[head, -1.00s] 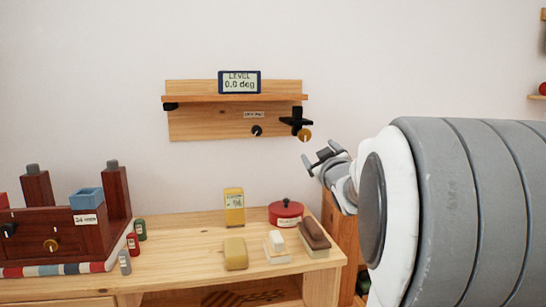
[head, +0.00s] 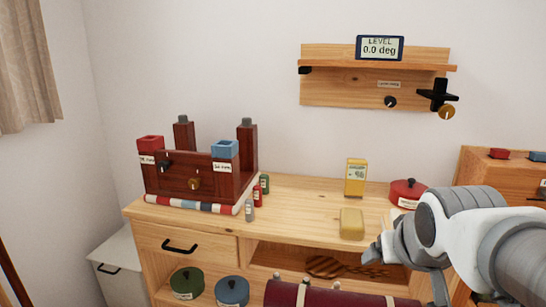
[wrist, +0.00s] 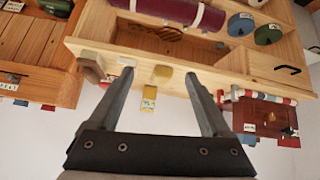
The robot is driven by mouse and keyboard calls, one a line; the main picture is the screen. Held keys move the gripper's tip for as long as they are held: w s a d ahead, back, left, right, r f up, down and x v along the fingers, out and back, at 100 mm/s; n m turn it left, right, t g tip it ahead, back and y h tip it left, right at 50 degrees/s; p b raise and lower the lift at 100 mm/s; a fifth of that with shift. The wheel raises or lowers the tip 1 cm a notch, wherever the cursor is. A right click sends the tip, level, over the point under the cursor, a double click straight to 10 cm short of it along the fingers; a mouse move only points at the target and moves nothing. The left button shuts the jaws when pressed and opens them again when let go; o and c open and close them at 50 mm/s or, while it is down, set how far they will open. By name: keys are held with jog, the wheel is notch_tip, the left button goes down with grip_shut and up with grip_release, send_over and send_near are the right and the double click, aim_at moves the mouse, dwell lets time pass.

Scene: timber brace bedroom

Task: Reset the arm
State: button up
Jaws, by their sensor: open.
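My gripper (wrist: 160,76) is open in the wrist view, its two grey fingers spread with nothing between the tips. The wrist view looks at the wooden desk (wrist: 250,62) upside down. A yellow block (wrist: 162,74) and a yellow box (wrist: 149,98) appear beyond the fingers, apart from them as far as I can tell. In the head view my grey and white arm (head: 450,220) comes in from the lower right, in front of the desk's right part. It hides part of the desk and the things there.
On the desk stand a dark red wooden rack (head: 190,183), small bottles (head: 257,195) and a red pot (head: 407,191). A wall shelf (head: 375,88) with a level display (head: 380,47) hangs above. A maroon roll (head: 330,296) lies low in front. The desk's middle is largely clear.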

jog(key=s+a+f+n+g+y, duration=0.1)
jog(key=s+a+f, duration=0.15)
jog(key=s, duration=0.25)
jog(key=s+a+f+g, duration=0.2)
jog(key=s+a, duration=0.2)
jog(key=s, duration=0.2)
notch_tip(320, 180, up, 29)
jog(key=p, duration=2.8)
jog(key=shift+w+d, duration=0.25)
jog(key=shift+w, duration=0.15)
jog(key=shift+f, duration=0.15)
